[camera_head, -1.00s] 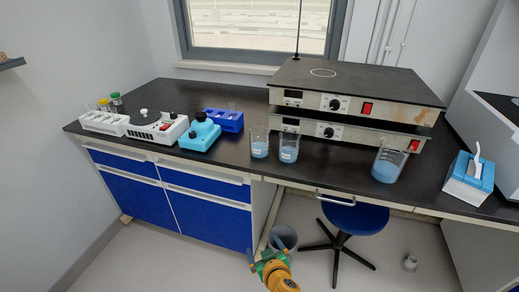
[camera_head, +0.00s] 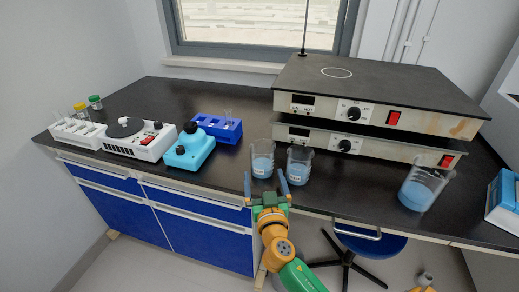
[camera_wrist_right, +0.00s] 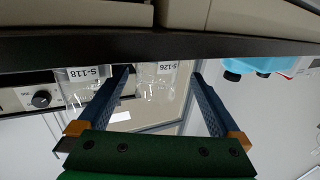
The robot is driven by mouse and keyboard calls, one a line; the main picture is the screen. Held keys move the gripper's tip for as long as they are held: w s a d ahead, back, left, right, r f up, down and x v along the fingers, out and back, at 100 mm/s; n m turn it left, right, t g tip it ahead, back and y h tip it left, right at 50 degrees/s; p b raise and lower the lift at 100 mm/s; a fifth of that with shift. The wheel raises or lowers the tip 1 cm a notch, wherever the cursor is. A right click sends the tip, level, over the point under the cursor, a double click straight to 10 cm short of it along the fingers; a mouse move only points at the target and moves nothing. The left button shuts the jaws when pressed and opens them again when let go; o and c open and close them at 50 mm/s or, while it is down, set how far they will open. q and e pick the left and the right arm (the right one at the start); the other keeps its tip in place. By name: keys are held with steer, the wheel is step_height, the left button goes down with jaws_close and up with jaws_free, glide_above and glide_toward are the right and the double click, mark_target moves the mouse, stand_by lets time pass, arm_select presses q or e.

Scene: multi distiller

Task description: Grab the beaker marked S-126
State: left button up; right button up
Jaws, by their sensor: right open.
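The beaker marked S-126 (camera_wrist_right: 156,85) shows upside down in the right wrist view, between my right gripper's fingers. In the head view it is the left one (camera_head: 262,165) of two clear beakers with blue liquid, upright near the bench's front edge. The beaker marked S-118 (camera_head: 299,167) stands just right of it, and in the wrist view it shows left of the fingers (camera_wrist_right: 84,88). My right gripper (camera_head: 265,181) is open and empty, in front of S-126 at the bench edge. It also shows in the wrist view (camera_wrist_right: 160,78). My left gripper is out of view.
Stacked hot plates (camera_head: 365,100) stand behind the beakers, and a third beaker (camera_head: 421,188) is at right. A teal device (camera_head: 190,150), blue rack (camera_head: 217,127) and white device (camera_head: 138,137) stand left. A stool (camera_head: 370,240) is below the bench.

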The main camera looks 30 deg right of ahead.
mark_target(264, 169)
steer(key=shift+x, duration=0.8)
steer(key=x, duration=0.5)
steer(key=shift+s+d+r+p, duration=0.15)
steer(key=shift+d+p, duration=0.05)
steer(key=shift+p, duration=0.2)
steer(key=c, duration=1.4)
steer(key=shift+o, duration=0.2)
steer(key=shift+r, duration=0.1)
